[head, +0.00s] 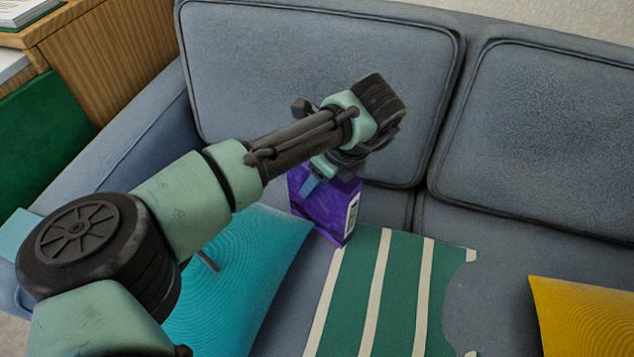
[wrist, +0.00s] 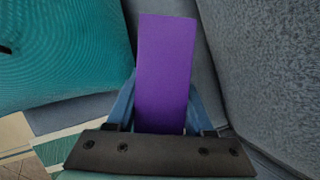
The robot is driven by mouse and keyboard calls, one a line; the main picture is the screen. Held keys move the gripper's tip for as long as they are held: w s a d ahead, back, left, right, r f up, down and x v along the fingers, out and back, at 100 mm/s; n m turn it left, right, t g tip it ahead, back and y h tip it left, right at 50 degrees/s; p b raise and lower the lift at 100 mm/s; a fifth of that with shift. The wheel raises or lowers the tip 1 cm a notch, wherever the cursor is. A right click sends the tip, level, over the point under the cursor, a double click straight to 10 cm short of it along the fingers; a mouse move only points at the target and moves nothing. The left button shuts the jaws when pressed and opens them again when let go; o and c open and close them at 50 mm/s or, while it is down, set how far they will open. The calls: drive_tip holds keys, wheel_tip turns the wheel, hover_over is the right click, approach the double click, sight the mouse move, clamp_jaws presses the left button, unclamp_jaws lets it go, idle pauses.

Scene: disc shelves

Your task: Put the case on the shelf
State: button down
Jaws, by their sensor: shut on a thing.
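The purple case (head: 326,207) stands upright at the sofa seat, close to the backrest, with a pale label on its right edge. In the wrist view the case (wrist: 165,65) shows as a plain purple face between two blue fingers. My gripper (head: 312,182) is shut on the upper part of the case; it also shows in the wrist view (wrist: 162,108). I cannot tell whether the case touches the seat. No disc shelf is clearly identifiable in view.
The grey sofa (head: 545,120) fills most of the view. A teal cushion (head: 245,280) lies left of the case, a green striped blanket (head: 395,295) right of it, and a yellow cushion (head: 590,320) farther right. A wooden cabinet (head: 110,60) with books (head: 25,10) stands at upper left.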

drive_tip(key=shift+f, duration=0.2)
drive_tip(key=shift+s+f, duration=0.15)
drive_tip(key=shift+f, duration=0.15)
drive_tip(key=shift+c, duration=1.4)
unclamp_jaws()
drive_tip(key=shift+d+f, duration=0.1)
drive_tip(key=shift+f, duration=0.15)
drive_tip(key=shift+r, duration=0.1)
drive_tip(key=shift+r, duration=0.15)
drive_tip(key=p+v, duration=0.1)
drive_tip(key=v, duration=0.3)
drive_tip(key=p+v, duration=0.2)
drive_tip(key=v, duration=0.2)
drive_tip(key=p+v, duration=0.2)
drive_tip(key=v, duration=0.2)
drive_tip(key=shift+w+a+r, duration=0.1)
drive_tip(key=shift+w+a, duration=0.15)
drive_tip(key=shift+w, duration=0.1)
drive_tip(key=shift+s+d+r, duration=0.15)
drive_tip(key=shift+r, duration=0.25)
drive_tip(key=shift+d, duration=0.1)
